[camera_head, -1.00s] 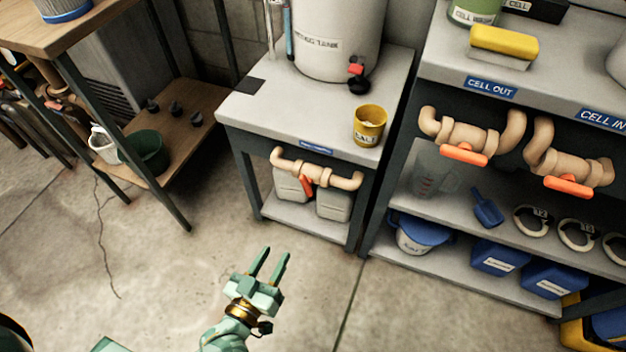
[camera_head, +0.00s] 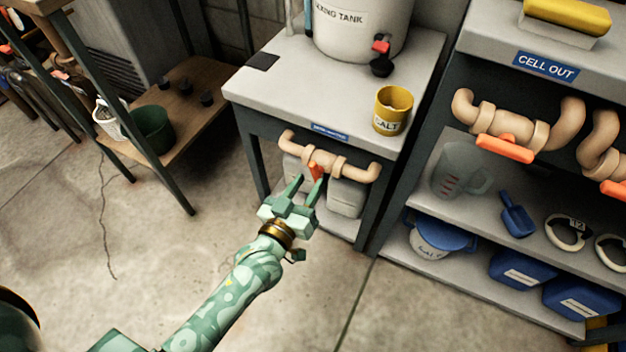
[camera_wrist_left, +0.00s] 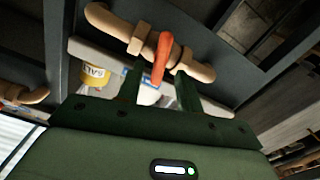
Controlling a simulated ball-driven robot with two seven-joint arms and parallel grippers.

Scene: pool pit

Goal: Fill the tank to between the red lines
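The white mixing tank (camera_head: 345,40) stands on a small grey table; its top is cut off and I see no red lines on it. A black tap with a red part (camera_head: 381,55) is at its base. Under the table's front edge runs a tan pipe (camera_head: 345,168) with an orange valve handle (camera_head: 317,170). My left gripper (camera_head: 306,181) is open in front of this valve. In the left wrist view, the orange handle (camera_wrist_left: 162,57) appears between the open fingers (camera_wrist_left: 160,86), with no clear grip on it. My right gripper is out of view.
A yellow salt cup (camera_head: 393,112) stands at the small table's (camera_head: 290,85) front right corner. Pale jugs (camera_head: 346,197) sit below the pipe. On the right, a shelf holds more pipes with orange handles (camera_head: 505,148), a clear jug (camera_head: 460,172) and blue containers. The floor in front is clear.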

